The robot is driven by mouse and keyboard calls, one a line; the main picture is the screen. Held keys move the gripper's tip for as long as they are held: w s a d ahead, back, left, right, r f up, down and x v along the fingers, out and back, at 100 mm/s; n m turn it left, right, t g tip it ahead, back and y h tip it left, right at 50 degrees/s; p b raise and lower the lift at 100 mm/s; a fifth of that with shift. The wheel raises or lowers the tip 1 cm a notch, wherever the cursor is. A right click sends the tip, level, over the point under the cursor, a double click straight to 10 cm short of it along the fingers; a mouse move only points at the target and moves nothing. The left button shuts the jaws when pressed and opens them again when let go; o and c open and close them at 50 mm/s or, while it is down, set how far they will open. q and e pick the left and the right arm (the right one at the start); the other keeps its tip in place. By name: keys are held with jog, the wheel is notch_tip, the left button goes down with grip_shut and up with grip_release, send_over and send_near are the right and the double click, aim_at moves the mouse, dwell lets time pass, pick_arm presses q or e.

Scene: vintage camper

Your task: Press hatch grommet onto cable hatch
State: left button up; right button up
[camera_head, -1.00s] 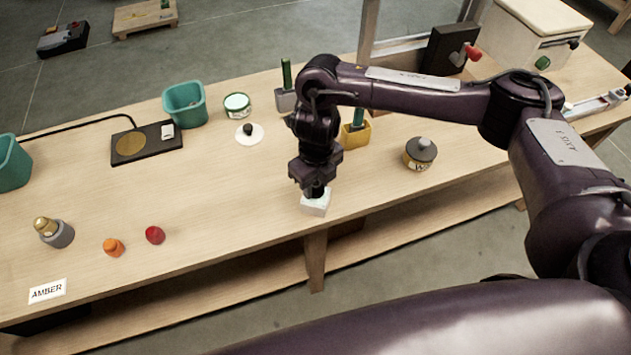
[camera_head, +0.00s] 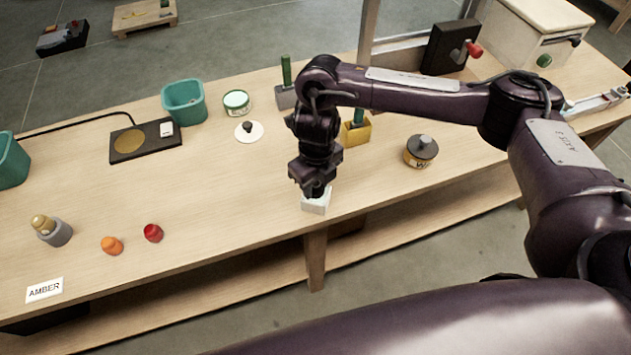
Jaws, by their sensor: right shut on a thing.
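My right gripper (camera_head: 316,190) points down over a small white block (camera_head: 315,206) at the front edge of the table. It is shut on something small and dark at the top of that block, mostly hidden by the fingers. I cannot tell the grommet apart from the dark fingertips, nor how far it sits in the block. The white block may be the cable hatch; its top is largely covered by the gripper. My left gripper is not in view.
The wooden table (camera_head: 215,190) is clear left of the gripper. Orange (camera_head: 112,245) and red (camera_head: 153,233) knobs lie at the front left. A grey weight (camera_head: 421,150) stands to the right. A yellow holder (camera_head: 355,133) and a white disc (camera_head: 249,132) are behind.

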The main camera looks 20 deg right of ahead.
jog(key=o, duration=1)
notch_tip(320, 180, up, 8)
jog(key=shift+d+f+p, duration=0.1)
jog(key=shift+f+p, duration=0.05)
jog(key=shift+p, duration=0.2)
